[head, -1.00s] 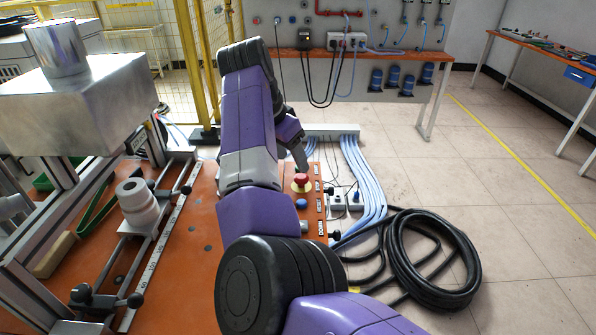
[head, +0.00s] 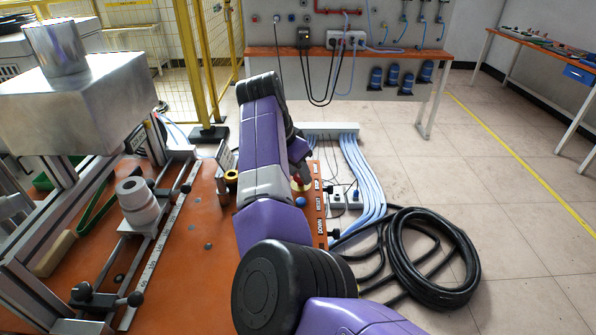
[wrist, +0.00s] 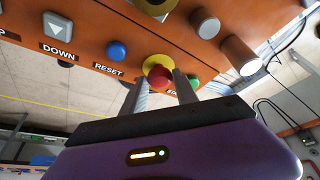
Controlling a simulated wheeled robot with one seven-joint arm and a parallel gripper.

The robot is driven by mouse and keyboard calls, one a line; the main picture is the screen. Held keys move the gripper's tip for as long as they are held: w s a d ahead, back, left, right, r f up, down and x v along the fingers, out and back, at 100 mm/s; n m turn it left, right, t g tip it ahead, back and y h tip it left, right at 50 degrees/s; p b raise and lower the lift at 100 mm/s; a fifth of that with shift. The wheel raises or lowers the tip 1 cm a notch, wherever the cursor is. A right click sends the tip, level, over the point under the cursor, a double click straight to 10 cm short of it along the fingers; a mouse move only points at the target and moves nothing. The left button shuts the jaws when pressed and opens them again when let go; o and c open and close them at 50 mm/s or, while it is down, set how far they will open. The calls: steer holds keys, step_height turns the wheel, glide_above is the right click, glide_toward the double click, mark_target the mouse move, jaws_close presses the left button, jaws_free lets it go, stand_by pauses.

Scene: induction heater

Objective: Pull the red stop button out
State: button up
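The red stop button (wrist: 159,76) sits on a yellow round base (wrist: 160,63) on the orange control panel (wrist: 112,40). In the wrist view my gripper (wrist: 160,83) has its two grey fingers apart, one on each side of the red button. The fingertips are close to the button's sides; I cannot tell whether they touch it.
A blue RESET button (wrist: 117,51), a grey DOWN button (wrist: 57,25) and a green button (wrist: 194,82) share the panel. A grey knob (wrist: 205,23) and a protruding cylinder (wrist: 240,56) stand close by. A coiled black cable (head: 432,258) lies on the floor.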

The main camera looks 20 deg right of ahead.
jaws_close()
stand_by(1.1)
